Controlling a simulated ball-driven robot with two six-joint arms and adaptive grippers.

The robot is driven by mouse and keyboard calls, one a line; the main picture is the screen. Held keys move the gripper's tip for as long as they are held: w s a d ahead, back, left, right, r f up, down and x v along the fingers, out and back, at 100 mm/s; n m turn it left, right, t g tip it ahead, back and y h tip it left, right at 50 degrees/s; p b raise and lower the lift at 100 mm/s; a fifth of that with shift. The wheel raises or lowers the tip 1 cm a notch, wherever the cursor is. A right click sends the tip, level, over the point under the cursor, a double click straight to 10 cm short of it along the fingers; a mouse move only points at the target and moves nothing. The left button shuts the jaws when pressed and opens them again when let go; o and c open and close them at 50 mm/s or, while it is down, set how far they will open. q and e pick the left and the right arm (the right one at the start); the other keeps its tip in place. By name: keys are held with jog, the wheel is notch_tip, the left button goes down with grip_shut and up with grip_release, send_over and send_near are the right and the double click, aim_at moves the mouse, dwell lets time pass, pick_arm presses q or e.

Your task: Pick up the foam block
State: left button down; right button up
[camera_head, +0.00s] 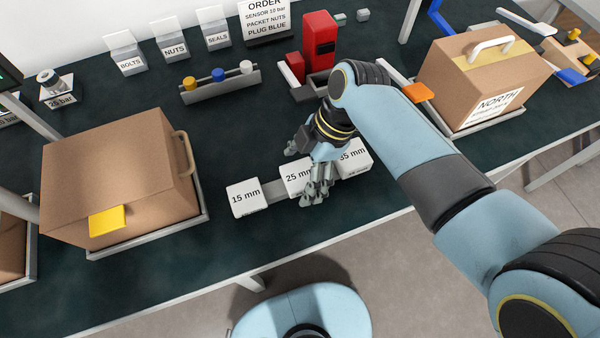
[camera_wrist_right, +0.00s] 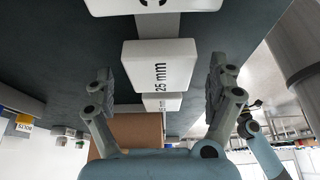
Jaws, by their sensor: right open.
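Three white blocks lie in a row on a grey strip on the dark table. They are marked 15 mm (camera_head: 246,198), 25 mm (camera_head: 293,180) and 35 mm (camera_head: 356,157). None is labelled as foam. My right gripper (camera_head: 308,172) is open and low over the middle block, hiding part of it. In the right wrist view, the 25 mm block (camera_wrist_right: 160,66) shows between the spread fingers (camera_wrist_right: 160,90), with a gap on each side. I cannot tell how far down the fingers reach. My left gripper does not show in the head view.
A cardboard box (camera_head: 115,170) stands on a tray at left; another, marked NORTH (camera_head: 485,75), stands at right. Behind are a rack with coloured plugs (camera_head: 219,88), a red device (camera_head: 319,42) and signed bins (camera_head: 127,60). The table's front edge is close to the blocks.

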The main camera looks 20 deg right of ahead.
jog(key=c, duration=0.9)
jog(key=shift+r, duration=0.15)
